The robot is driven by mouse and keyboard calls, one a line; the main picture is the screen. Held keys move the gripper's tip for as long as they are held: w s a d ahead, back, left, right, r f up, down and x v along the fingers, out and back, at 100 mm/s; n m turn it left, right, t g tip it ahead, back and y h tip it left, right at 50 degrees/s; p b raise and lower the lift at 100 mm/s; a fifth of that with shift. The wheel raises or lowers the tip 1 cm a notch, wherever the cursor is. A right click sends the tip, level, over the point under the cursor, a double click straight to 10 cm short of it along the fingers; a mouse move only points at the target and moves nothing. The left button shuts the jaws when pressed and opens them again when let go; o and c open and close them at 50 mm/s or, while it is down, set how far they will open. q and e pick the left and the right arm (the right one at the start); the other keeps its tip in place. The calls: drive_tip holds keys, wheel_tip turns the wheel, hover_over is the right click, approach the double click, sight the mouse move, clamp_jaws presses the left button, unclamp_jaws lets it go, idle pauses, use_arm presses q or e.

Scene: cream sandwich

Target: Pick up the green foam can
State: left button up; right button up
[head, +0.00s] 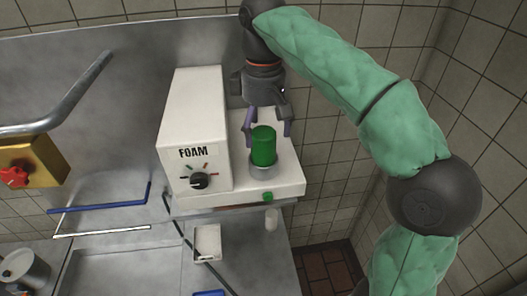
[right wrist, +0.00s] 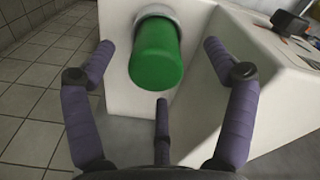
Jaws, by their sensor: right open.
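The green foam can (head: 263,146) stands upright on a grey round base on the white foam machine (head: 197,124). In the right wrist view the green can (right wrist: 157,55) shows between the spread fingers, with its pale base behind it. My right gripper (head: 268,124) hangs over the machine, just behind and above the can. Its purple fingers are open, and it holds nothing. In the right wrist view the gripper (right wrist: 160,85) shows a gap between its fingers and the can. My left gripper is not in view.
The machine's tall block with its knob (head: 201,181) stands left of the can. A small white container (head: 207,243) sits on the metal counter below. A yellow box with a red knob (head: 15,177) is at the far left. A tiled wall is close on the right.

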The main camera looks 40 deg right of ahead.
sight(263, 152)
drive_tip(key=shift+w+d+f, duration=0.35)
drive_tip(key=shift+w+f, duration=0.05)
drive_tip(key=shift+f, duration=0.25)
wheel_tip(263, 152, down, 4)
drive_tip(key=shift+w+r+p, duration=0.1)
drive_tip(key=shift+p, duration=0.2)
drive_tip(key=shift+w+d+f, duration=0.1)
drive_tip(key=shift+f, duration=0.25)
drive_tip(key=shift+r, duration=0.1)
drive_tip(key=c, duration=1.6)
